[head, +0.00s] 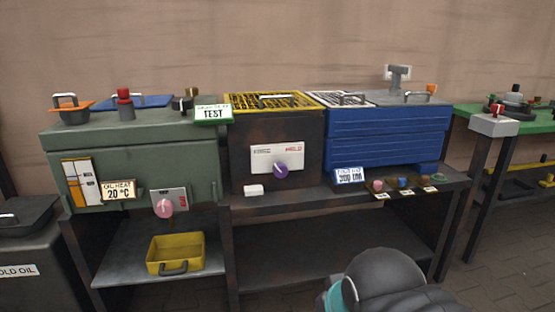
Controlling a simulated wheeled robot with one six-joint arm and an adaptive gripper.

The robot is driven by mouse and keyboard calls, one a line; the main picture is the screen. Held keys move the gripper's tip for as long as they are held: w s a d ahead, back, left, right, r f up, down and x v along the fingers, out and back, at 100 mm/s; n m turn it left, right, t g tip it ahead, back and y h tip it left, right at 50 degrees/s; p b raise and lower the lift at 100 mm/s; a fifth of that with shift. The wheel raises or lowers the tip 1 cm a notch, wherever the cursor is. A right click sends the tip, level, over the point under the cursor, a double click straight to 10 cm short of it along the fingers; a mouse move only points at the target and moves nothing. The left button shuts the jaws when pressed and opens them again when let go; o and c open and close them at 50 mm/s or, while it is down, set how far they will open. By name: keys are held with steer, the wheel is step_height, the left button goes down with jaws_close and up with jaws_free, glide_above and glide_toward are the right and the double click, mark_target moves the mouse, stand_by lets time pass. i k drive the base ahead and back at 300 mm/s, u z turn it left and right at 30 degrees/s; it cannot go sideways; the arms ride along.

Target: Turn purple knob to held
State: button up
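The purple knob (281,170) sits on a white label plate (263,155) on the front of the dark brown middle cabinet (245,180). Red lettering that reads HELD is at the plate's upper right, and smaller dark lettering is at its upper left. The knob has a pale pointer mark, but its exact direction is too small to tell. A rounded dark part of my arm with a teal band shows at the bottom, well below the knob. My gripper's fingers are not in view, and nothing of mine touches the knob.
A pink knob (165,208) is on the green cabinet (135,150) to the left. A small white block (253,190) lies on the ledge below the purple knob. A blue ribbed box (388,135) and several small colored knobs stand to the right. A yellow tray (175,254) is below left.

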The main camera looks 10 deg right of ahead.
mark_target(280, 171)
steer(key=z, duration=2.2)
steer(key=k, duration=1)
steer(key=u, duration=1.6)
steer(key=i, duration=0.5)
